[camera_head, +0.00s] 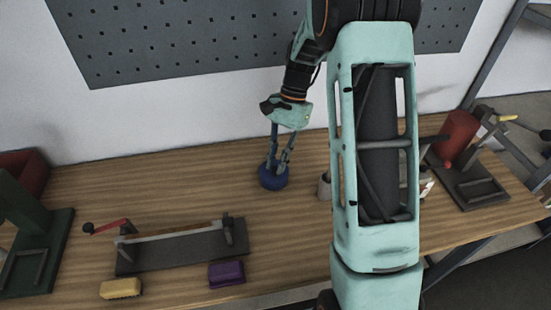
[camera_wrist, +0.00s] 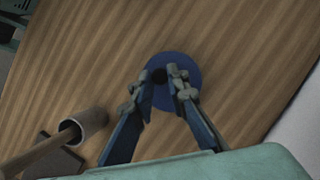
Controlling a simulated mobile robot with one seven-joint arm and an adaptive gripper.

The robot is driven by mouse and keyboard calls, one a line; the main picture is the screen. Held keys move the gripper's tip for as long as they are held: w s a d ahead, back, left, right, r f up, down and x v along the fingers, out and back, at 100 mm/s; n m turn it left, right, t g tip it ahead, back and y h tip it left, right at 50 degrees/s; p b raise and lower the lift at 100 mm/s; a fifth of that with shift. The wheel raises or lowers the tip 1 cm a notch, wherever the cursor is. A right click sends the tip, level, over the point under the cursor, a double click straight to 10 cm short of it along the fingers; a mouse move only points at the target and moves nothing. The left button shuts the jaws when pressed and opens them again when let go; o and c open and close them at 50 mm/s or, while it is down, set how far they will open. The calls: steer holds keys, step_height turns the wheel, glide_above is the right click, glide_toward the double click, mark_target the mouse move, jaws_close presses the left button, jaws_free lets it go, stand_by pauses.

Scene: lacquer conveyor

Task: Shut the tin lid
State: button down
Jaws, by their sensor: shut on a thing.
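A round blue tin (camera_head: 273,180) stands on the wooden workbench, left of my arm in the head view. In the wrist view its round blue top (camera_wrist: 190,62) shows under my fingers. My gripper (camera_head: 276,168) points down onto it from above. In the wrist view my gripper (camera_wrist: 165,76) has its fingertips close together over the middle of the top, shut on a small dark knob (camera_wrist: 158,75). The fingers hide part of the top. I cannot tell whether the lid sits fully down on the tin.
On the workbench (camera_head: 180,190) are a grey fixture with a red handle (camera_head: 170,252), a yellow block (camera_head: 121,288), a purple block (camera_head: 226,273) and a red cylinder on a stand (camera_head: 459,135). Bench left of the tin is clear.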

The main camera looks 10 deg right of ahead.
steer(key=shift+s+d, duration=0.1)
stand_by(0.4)
steer(key=c, duration=1.8)
jaws_free()
steer(key=shift+c, duration=0.2)
steer(key=v, duration=1.2)
